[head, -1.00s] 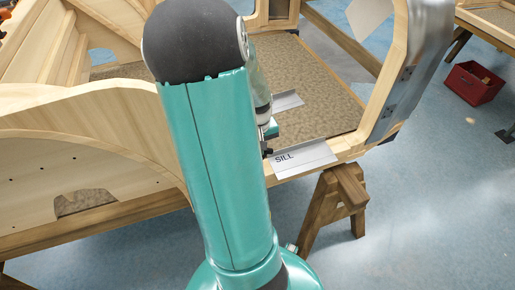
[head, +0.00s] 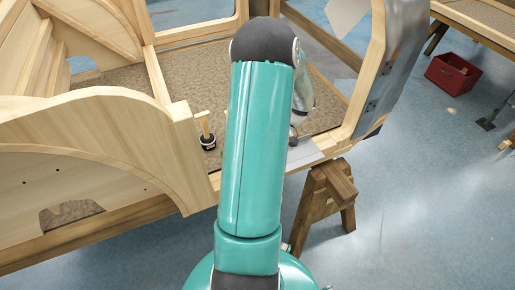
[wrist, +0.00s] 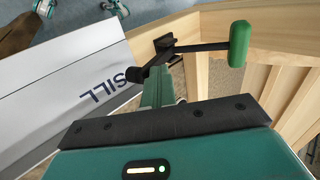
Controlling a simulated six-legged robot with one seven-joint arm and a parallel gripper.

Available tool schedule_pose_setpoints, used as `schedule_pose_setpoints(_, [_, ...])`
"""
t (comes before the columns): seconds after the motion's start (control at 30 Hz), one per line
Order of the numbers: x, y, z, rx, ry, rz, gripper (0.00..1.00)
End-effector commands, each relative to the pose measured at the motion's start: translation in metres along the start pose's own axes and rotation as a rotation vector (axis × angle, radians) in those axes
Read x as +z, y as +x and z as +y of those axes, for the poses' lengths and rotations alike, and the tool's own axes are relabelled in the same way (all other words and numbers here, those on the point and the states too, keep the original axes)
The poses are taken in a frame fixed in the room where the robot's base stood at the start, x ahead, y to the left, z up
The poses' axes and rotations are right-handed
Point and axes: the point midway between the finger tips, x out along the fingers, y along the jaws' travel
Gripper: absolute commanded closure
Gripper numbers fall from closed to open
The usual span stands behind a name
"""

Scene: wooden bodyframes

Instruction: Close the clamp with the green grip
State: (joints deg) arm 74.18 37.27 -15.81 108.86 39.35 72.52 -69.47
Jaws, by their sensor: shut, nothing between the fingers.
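In the wrist view the clamp (wrist: 165,46) is a dark metal piece at the wooden frame. Its thick green grip (wrist: 239,43) stands at the right end of a dark lever, and a rod with a black tip reaches down to the left. My gripper (wrist: 158,88) is shut and empty, its narrow green fingers reaching up just below the clamp. They overlap the clamp's lower part in the picture; I cannot tell whether they touch. In the head view my arm hides the clamp.
A pale sheet marked SILL (wrist: 90,85) lies left of the clamp. Wooden frame walls (wrist: 270,25) rise behind and right. A wooden-handled tool (head: 207,137) stands on the brown floor panel. A trestle (head: 327,195) supports the frame's edge; a red box (head: 452,76) stands far right.

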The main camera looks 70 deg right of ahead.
Motion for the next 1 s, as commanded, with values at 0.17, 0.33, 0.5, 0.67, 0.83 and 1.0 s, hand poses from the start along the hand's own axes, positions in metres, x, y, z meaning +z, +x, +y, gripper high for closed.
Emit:
schedule_pose_setpoints(0.17, [0.001,0.004,0.014,-0.137,0.005,0.000,1.00])
schedule_pose_setpoints(0.33, [0.000,0.006,0.020,-0.173,0.001,-0.001,1.00])
schedule_pose_setpoints(0.5, [0.000,0.009,0.025,-0.170,0.002,-0.001,1.00])
schedule_pose_setpoints(0.67, [0.000,0.009,0.026,-0.168,0.002,-0.001,1.00])
schedule_pose_setpoints(0.83, [0.000,0.009,0.027,-0.166,0.003,-0.001,1.00])
schedule_pose_setpoints(1.0, [0.001,0.009,0.028,-0.164,0.004,0.000,1.00])
